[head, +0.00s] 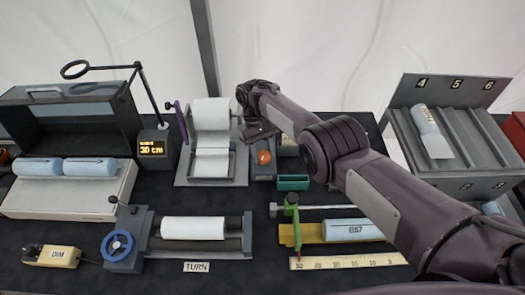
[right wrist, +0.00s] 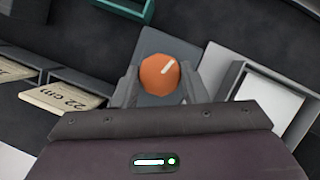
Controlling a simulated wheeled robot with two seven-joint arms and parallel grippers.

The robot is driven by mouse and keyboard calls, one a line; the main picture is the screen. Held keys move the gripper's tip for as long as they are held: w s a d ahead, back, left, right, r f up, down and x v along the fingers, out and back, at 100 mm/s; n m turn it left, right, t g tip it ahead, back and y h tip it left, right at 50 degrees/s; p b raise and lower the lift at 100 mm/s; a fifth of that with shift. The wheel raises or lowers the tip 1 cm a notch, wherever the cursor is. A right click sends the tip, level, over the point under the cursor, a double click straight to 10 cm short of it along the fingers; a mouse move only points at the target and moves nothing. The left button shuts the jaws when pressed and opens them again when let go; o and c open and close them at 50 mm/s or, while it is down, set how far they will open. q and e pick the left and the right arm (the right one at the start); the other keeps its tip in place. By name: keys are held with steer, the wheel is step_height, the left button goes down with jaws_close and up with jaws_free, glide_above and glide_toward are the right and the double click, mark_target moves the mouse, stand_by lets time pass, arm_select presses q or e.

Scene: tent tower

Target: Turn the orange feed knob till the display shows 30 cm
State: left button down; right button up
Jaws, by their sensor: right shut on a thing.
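The orange feed knob (head: 264,157) sits on a grey housing just right of the paper roll stand (head: 240,165). In the right wrist view the knob (right wrist: 158,78) has a white mark pointing to the upper right. My right gripper (right wrist: 160,86) has one finger on each side of the knob and is shut on it. In the head view the gripper (head: 263,140) reaches down over the knob from behind. The small black display (head: 152,148) reads 30 cm in orange, with a smaller line above too blurred to read. My left gripper is not in view.
A green tray (head: 293,182) lies right of the knob. A roller device with a blue wheel (head: 117,245) and a ruler (head: 345,261) are in front. A numbered rack (head: 465,125) stands at right. Cards, one marked 22 cm (right wrist: 65,98), show in the wrist view.

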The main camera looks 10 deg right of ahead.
stand_by(0.5)
steer(key=o, duration=1)
steer(key=shift+c, duration=0.2)
steer(key=shift+w+r+p, duration=0.1)
steer(key=shift+r+p, duration=0.35)
steer(key=shift+r, duration=0.05)
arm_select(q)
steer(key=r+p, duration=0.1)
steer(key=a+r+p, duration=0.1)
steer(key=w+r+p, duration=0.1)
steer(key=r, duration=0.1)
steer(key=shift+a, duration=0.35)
arm_select(e)
steer(key=v, duration=0.7)
steer(key=shift+d+f, duration=0.1)
